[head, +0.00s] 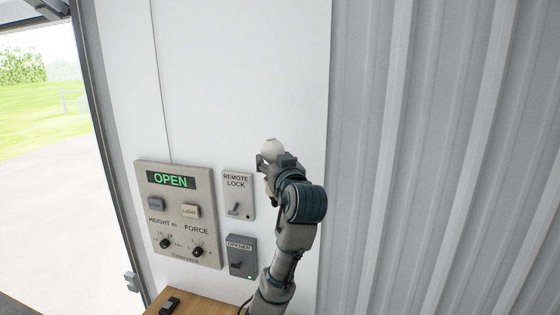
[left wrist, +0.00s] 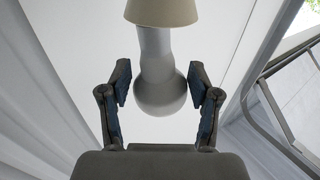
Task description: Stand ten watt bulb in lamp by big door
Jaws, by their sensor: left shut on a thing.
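The bulb (head: 270,146) shows in the head view as a pale round top just above my left gripper (head: 272,163), in front of the white wall. In the left wrist view the bulb (left wrist: 160,92) is a white globe with a long neck, between the fingers of the left gripper (left wrist: 160,88), which is shut on it. The neck meets a beige tapered piece (left wrist: 160,10), apparently the lamp's holder. I cannot tell how far the neck goes into it. In the head view my gripper and arm hide most of the lamp. My right gripper is not in view.
An opener panel reading OPEN (head: 178,215), a remote lock switch (head: 237,193) and a grey opener switch (head: 242,256) are on the wall left of my arm. A wooden surface (head: 195,305) lies below. The doorway (head: 50,180) is open at left; corrugated wall (head: 440,150) is at right.

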